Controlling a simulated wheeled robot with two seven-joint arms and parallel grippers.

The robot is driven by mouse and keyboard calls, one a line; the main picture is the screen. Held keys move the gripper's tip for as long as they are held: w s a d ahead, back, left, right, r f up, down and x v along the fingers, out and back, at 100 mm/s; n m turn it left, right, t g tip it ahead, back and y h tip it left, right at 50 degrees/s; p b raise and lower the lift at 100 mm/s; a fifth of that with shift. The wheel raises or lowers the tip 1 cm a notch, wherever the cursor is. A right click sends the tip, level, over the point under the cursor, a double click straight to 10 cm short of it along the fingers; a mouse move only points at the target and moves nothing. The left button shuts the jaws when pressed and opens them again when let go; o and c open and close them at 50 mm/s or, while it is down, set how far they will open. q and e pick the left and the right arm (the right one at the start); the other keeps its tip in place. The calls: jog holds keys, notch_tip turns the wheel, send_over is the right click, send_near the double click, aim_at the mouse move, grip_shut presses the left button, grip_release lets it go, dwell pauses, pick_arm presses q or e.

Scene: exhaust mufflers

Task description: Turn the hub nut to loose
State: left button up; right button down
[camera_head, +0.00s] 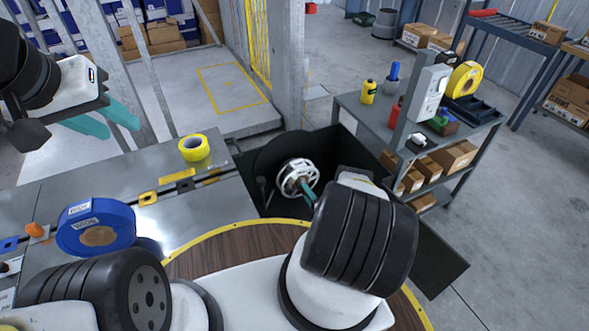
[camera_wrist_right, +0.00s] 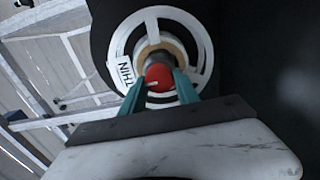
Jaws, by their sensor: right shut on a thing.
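The red hub nut (camera_wrist_right: 158,76) sits at the centre of a white spoked reel (camera_wrist_right: 122,40) with a label reading "THIN" in the right wrist view. My right gripper (camera_wrist_right: 159,80) has its teal fingers on both sides of the nut and is shut on it. In the head view the reel (camera_head: 288,182) stands in a dark bin-like housing, with my right gripper (camera_head: 308,192) at its hub. The nut cannot be made out in the head view. My left gripper (camera_head: 105,119) is open and empty at the upper left, far from the reel.
A yellow tape roll (camera_head: 194,148) and a blue roll (camera_head: 96,227) lie on the metal bench at left. A grey workbench (camera_head: 352,108) with bottles, a yellow reel (camera_head: 463,78) and cardboard boxes stands right of the housing. The dark housing wall (camera_head: 250,190) surrounds the reel closely.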

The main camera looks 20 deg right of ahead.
jog(key=shift+f, duration=0.1)
jog(key=c, duration=0.9)
grip_release()
jog(key=s+d, duration=0.1)
jog(key=s, duration=0.6)
jog(key=shift+s, duration=0.4)
